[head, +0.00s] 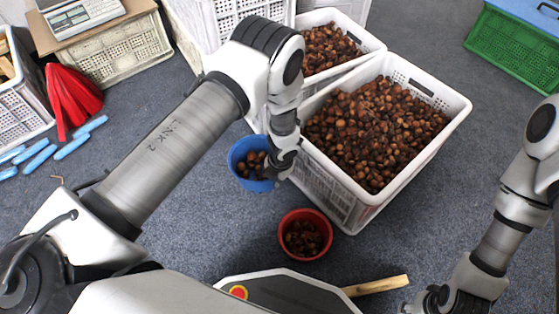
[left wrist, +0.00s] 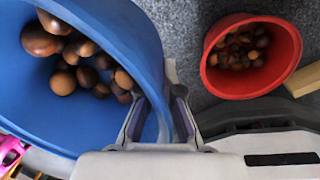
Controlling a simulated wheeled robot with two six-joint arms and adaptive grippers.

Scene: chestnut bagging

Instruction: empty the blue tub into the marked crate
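The blue tub (head: 236,158) holds several brown chestnuts and stands beside the near white crate's left side. In the left wrist view the tub (left wrist: 112,40) fills the left side, chestnuts inside. My left gripper (head: 277,172) is at the tub's right rim; its fingers (left wrist: 163,112) are on either side of the wall and look shut on it. I cannot tell whether the tub touches the floor. The large white crate (head: 335,193) is heaped with chestnuts; a smaller white crate (head: 372,42) behind also holds chestnuts. I see no clear mark on either. My right gripper (head: 425,302) is low at right, fingers unclear.
A red tub (head: 305,252) with chestnuts stands in front of the large crate. A wooden handle (head: 376,286) lies near it. Blue sticks (head: 40,158) and a red object (head: 68,98) are at left. A green crate (head: 515,55) is back right. Floor right of the large crate is clear.

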